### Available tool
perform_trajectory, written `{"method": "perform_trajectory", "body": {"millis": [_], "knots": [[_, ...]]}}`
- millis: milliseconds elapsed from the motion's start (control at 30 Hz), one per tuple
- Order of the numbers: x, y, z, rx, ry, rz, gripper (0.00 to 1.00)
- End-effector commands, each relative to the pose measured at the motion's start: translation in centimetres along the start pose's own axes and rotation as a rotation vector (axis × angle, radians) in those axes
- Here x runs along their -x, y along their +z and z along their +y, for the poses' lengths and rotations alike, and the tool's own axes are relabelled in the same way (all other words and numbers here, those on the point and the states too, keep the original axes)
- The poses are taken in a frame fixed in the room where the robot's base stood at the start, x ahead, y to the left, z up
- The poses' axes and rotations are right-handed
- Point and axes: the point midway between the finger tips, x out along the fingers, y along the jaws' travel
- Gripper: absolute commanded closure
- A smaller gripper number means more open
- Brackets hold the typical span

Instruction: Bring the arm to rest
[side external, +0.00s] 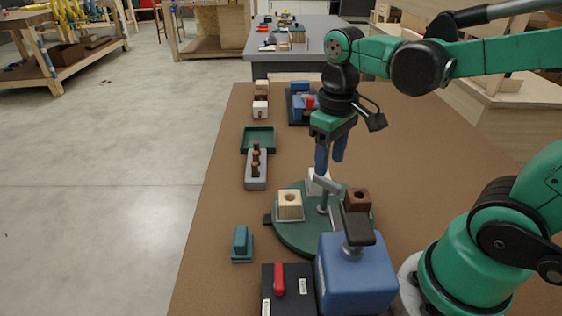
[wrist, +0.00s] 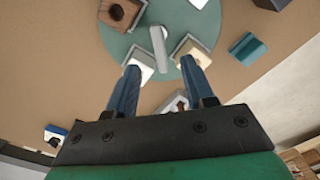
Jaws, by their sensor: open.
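My gripper (side external: 329,162) hangs pointing down above the far side of a round green plate (side external: 296,238). Its two blue fingers are apart with nothing between them. In the wrist view my gripper (wrist: 159,66) shows its fingers spread, with a grey metal handle (wrist: 158,45) beyond and between the tips. On the plate stand a beige block with a hole (side external: 290,206), a white block (side external: 316,184) partly hidden behind the handle, and a brown block (side external: 358,199). Whether a fingertip touches the white block I cannot tell.
A blue box with a dark handle (side external: 354,275) and a black tray (side external: 268,298) stand at the front. A teal block (side external: 241,242), a grey holder with brown pegs (side external: 256,183) and a green tray (side external: 257,138) lie left. The brown tabletop (side external: 440,160) is bare at right.

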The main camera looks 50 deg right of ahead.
Motion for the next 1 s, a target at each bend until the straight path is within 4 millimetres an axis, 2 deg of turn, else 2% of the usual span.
{"method": "perform_trajectory", "body": {"millis": [200,567,667,900,1000], "knots": [[1.4,0.1,0.0,0.0,0.0,0.0,0.53],[1.4,0.0,-0.1,0.001,0.001,0.016,0.53],[1.1,-0.2,-0.4,0.003,0.008,0.115,0.53],[0.8,-1.8,-1.8,0.002,0.008,0.504,0.53],[0.9,-2.1,-2.0,0.001,0.002,0.593,0.53]]}}
